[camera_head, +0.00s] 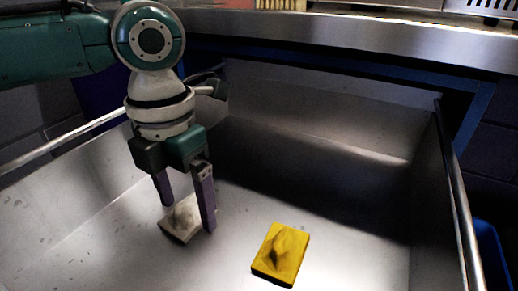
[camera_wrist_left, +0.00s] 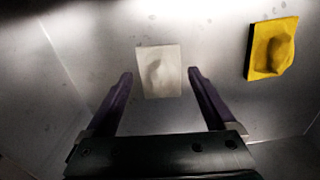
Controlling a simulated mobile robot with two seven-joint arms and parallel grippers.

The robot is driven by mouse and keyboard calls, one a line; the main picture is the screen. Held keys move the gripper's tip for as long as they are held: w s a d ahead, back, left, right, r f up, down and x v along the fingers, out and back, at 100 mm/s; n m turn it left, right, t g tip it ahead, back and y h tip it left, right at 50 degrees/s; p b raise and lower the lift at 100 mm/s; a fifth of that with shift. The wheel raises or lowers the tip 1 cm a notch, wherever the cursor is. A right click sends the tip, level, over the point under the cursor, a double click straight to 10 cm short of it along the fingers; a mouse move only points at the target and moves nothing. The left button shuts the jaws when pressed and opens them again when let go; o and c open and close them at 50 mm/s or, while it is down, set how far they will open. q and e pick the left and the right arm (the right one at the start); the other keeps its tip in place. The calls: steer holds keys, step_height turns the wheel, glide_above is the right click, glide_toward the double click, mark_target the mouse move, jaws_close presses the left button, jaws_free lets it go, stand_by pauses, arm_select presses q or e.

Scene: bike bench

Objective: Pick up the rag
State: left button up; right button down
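A white crumpled rag (camera_head: 181,220) lies on the metal floor of the trough, and it also shows in the left wrist view (camera_wrist_left: 158,72). A yellow crumpled rag (camera_head: 280,254) lies to its right, apart from it; it is at the upper right of the left wrist view (camera_wrist_left: 272,48). My left gripper (camera_head: 187,217) points down over the white rag, its purple fingers spread and empty. In the left wrist view the fingertips (camera_wrist_left: 160,74) stand to either side of the white rag. One finger partly hides the white rag in the head view. My right gripper is not in view.
The steel trough (camera_head: 400,197) has raised walls on its sides and back. A metal rail (camera_head: 461,205) runs along its right edge. A steel counter (camera_head: 350,38) is behind it. A blue bin (camera_head: 492,257) stands at the right. The trough floor right of the yellow rag is clear.

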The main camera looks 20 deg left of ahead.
arm_select(q)
steer(key=c, duration=1.1)
steer(key=shift+r, duration=0.1)
